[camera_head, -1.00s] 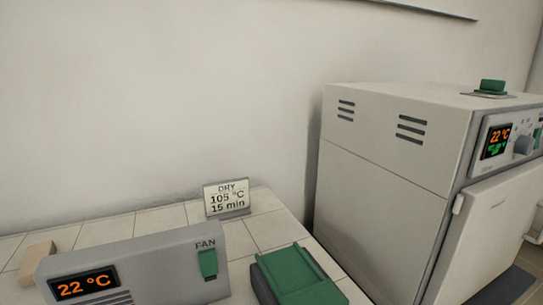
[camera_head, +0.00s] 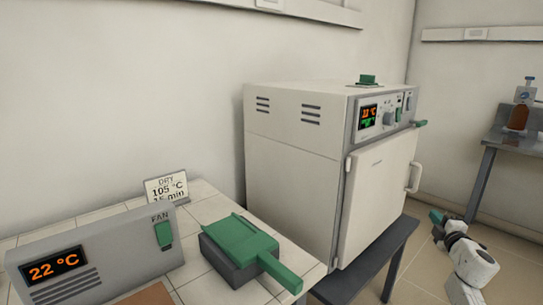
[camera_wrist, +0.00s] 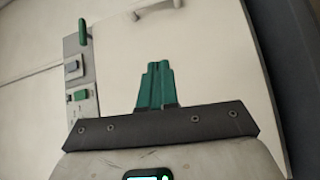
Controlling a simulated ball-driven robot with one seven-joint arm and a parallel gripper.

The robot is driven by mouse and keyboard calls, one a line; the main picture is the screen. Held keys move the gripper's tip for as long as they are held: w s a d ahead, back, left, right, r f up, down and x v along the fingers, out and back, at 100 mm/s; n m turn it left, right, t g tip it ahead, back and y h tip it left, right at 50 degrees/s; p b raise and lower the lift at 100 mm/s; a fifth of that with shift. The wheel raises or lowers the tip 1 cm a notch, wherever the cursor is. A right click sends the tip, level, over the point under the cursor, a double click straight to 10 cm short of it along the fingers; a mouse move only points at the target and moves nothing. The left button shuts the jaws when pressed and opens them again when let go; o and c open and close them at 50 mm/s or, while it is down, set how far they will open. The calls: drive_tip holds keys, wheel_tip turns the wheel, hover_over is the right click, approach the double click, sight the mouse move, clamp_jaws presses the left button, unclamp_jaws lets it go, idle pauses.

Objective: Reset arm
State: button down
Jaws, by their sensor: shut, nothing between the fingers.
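My gripper (camera_wrist: 158,66) shows in the wrist view with its two green fingers together and nothing between them. It points toward the pale door (camera_wrist: 210,60) of the furnace, apart from it as far as I can tell. In the head view my arm's green tip (camera_head: 436,216) is low at the right, to the right of the white furnace (camera_head: 290,165). The furnace door (camera_head: 375,190) looks closed and its display reads about 22 °C.
A tiled bench (camera_head: 215,205) at the left carries a grey fan unit (camera_head: 100,255) reading 22 °C, a green-topped block with a handle (camera_head: 240,245) and a sign (camera_head: 166,188). A dark stand (camera_head: 400,240) bears the furnace. A side table (camera_head: 510,142) holds a brown bottle (camera_head: 518,117).

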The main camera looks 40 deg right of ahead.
drive_tip(key=w+a+f+m+g, duration=0.2)
drive_tip(key=w+a+f+m, duration=0.25)
drive_tip(key=a, duration=0.45)
drive_tip(key=w+a+f+m+g, duration=0.1)
drive_tip(key=w+a+f+m, duration=0.2)
drive_tip(key=w+a, duration=0.35)
drive_tip(key=s+a+f+m+g+y, duration=0.15)
drive_tip(key=a+f, duration=0.25)
drive_tip(key=a, duration=0.5)
drive_tip(key=s+a+f+g+y, duration=0.1)
drive_tip(key=s+a+f+y, duration=0.25)
drive_tip(key=a, duration=0.55)
drive_tip(key=s+a+f+m+g+y, duration=0.15)
drive_tip(key=a+f, duration=0.25)
drive_tip(key=a, duration=0.5)
drive_tip(key=s+a+f+n+g+y, duration=0.15)
drive_tip(key=s+a+g+y, duration=0.4)
drive_tip(key=s+a, duration=1.15)
wheel_tip(320, 180, up, 16)
drive_tip(key=p, duration=1.5)
drive_tip(key=shift+w+n+t+y+p, duration=0.4)
drive_tip(key=shift+t, duration=0.05)
drive_tip(key=shift+a, duration=0.1)
